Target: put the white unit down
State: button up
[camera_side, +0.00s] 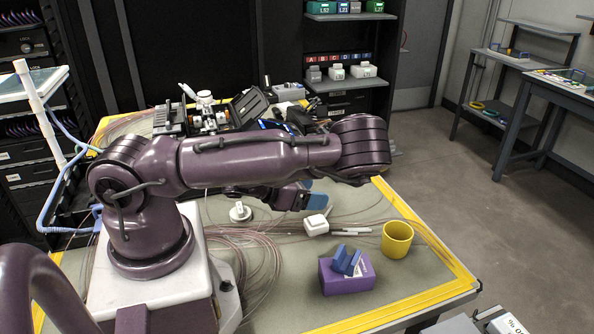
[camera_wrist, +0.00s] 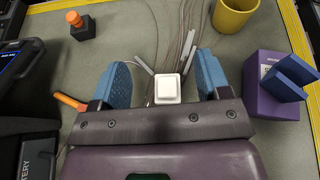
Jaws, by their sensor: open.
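The white unit (camera_side: 316,225) is a small white block that rests on the grey-green table mat in the side view. In the wrist view the white unit (camera_wrist: 167,87) shows between the two blue fingers of my gripper (camera_wrist: 160,75), with a clear gap on both sides. My gripper (camera_side: 306,193) is open, its blue fingers spread wide. In the side view the fingers show up and to the left of the unit, partly hidden behind my arm. The underside of the unit is hidden.
A yellow cup (camera_side: 397,239) and a purple block (camera_side: 346,276) with a blue piece (camera_side: 346,260) stand to the right. Loose cables (camera_side: 265,245) run across the mat. A slim pen-like tool (camera_side: 345,230) lies beside the unit.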

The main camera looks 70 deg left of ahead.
jog(key=w+d+r+n+g, duration=0.1)
jog(key=d+r+n+g, duration=0.25)
jog(key=r+n, duration=0.75)
jog(key=w+d+r+n+g, duration=0.15)
jog(key=d+r+n, duration=0.3)
jog(key=n, duration=1.15)
jog(key=s+d+r+n+g, duration=0.2)
jog(key=s+d+r+n, duration=0.3)
jog(key=s+r, duration=0.5)
jog(key=s+n, duration=0.2)
jog(key=s, duration=0.1)
jog(key=shift+s+d+r+n+g+h, duration=0.15)
jog(key=shift+s+r+n+g+h, duration=0.15)
jog(key=shift+s+g+h, duration=0.1)
